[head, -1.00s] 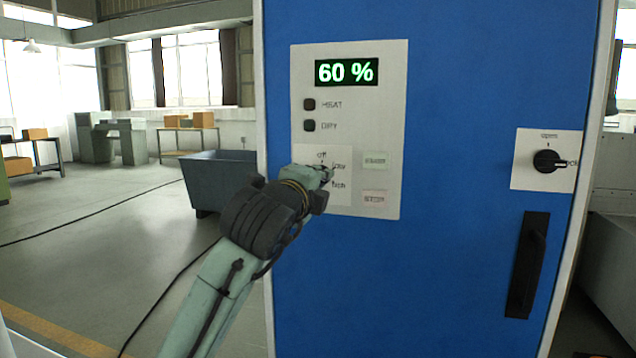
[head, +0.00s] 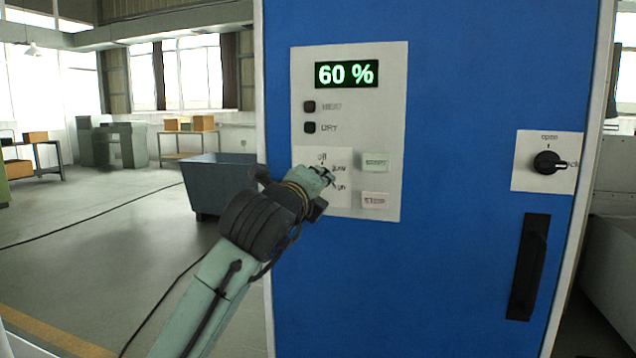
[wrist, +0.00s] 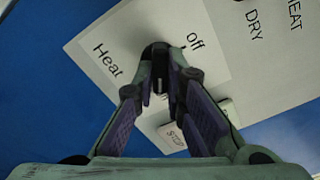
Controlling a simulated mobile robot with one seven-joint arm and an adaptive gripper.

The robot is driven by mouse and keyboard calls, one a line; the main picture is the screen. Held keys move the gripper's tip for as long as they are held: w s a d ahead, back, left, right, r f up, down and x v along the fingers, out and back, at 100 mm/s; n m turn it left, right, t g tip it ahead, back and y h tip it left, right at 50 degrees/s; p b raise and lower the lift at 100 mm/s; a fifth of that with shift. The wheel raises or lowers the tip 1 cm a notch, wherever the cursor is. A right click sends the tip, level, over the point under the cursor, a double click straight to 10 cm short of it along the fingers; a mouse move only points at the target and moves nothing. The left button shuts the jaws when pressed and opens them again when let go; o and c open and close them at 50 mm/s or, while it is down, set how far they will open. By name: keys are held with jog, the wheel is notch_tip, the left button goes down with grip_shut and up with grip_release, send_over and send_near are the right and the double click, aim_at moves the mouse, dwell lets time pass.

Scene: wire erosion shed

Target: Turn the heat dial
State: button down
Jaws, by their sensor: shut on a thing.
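The heat dial (wrist: 157,52) is a small dark knob on a pale plate (wrist: 100,45) lettered "Heat" and "off" in the wrist view. My gripper (wrist: 161,72) is shut on the dial, with one purple-padded finger on each side. In the head view my gripper (head: 325,174) covers most of the dial, with "off" above it and further partly hidden labels to its right. Where the dial's mark points cannot be told. The green display (head: 346,74) above reads 60 %.
A black open/lock knob (head: 549,162) and a black door handle (head: 528,266) are further right on the blue door (head: 450,270).

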jog(key=c, duration=1.7)
grip_release()
jog(key=shift+o, duration=0.2)
jog(key=v, duration=1.2)
